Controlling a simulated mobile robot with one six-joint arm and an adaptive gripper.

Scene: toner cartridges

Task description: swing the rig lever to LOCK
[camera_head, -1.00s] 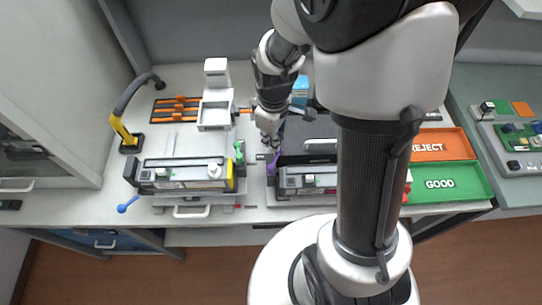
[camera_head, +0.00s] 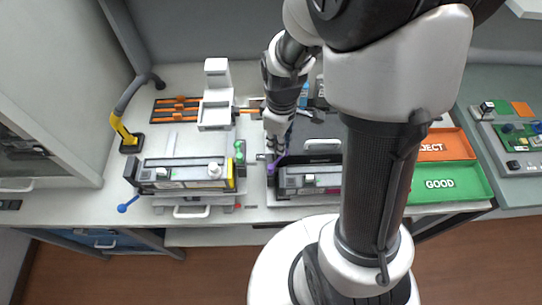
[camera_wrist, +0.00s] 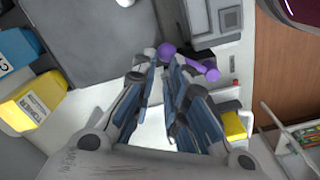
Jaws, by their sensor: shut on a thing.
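The rig (camera_head: 300,184) is a grey unit with a dark cartridge slot on the bench, right of centre in the head view. Its purple lever (camera_head: 279,161) stands at the rig's left end and leans to the right. My gripper (camera_head: 275,148) comes down from above and is shut on the purple lever. In the wrist view the purple lever (camera_wrist: 211,73) shows beside and between the fingertips of my gripper (camera_wrist: 168,66). The fingers partly cover the lever. No LOCK marking is readable.
A red REJECT tray (camera_head: 447,146) and green GOOD tray (camera_head: 447,184) lie to the right. My arm hides the area between.

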